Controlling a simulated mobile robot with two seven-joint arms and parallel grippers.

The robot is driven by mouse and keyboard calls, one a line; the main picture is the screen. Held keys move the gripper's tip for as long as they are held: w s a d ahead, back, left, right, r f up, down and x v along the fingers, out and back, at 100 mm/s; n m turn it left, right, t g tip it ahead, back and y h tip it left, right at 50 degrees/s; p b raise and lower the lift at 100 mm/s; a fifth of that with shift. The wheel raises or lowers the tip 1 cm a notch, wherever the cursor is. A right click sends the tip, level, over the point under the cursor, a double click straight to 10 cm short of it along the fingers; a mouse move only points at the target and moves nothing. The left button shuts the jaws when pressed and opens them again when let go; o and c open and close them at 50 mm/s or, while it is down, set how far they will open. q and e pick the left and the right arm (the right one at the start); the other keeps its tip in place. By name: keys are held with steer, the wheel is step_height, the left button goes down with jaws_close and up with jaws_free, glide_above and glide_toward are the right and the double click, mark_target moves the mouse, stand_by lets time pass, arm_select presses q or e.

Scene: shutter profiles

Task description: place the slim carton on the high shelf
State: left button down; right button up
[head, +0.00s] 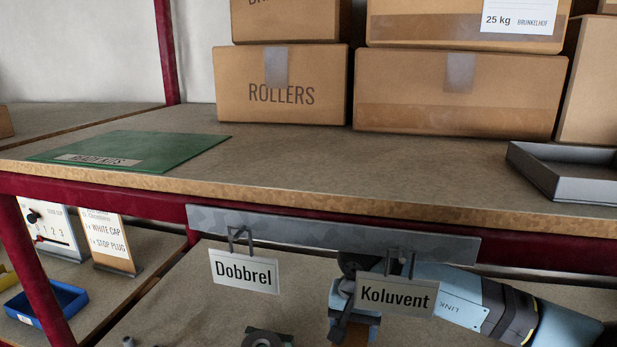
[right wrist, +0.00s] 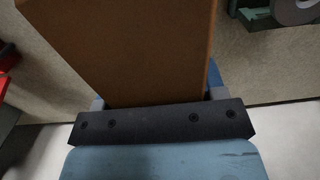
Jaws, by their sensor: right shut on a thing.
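The slim carton (right wrist: 130,45) is a plain brown board box that fills the upper middle of the right wrist view. My right gripper (right wrist: 158,100) is shut on it, with a finger at each side. In the head view my right gripper (head: 355,312) is below the high shelf's front edge, partly hidden behind the Koluvent sign. Only a small brown bit of the carton shows there, at the bottom edge. The high shelf (head: 300,175) is a grey-brown board with a dark red front beam. My left gripper is not in view.
On the high shelf lie a green mat (head: 150,143) at left and a grey tray (head: 560,175) at right. Brown boxes (head: 285,88) stand along the back; the front middle is clear. Dobbrel (head: 244,271) and Koluvent (head: 396,296) signs hang from a metal rail (head: 330,233) below the edge.

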steer(key=a+n, duration=0.1)
steer(key=n, duration=0.2)
steer(key=shift+w+a+r, duration=0.15)
steer(key=shift+w+a, duration=0.05)
steer(key=shift+a, duration=0.15)
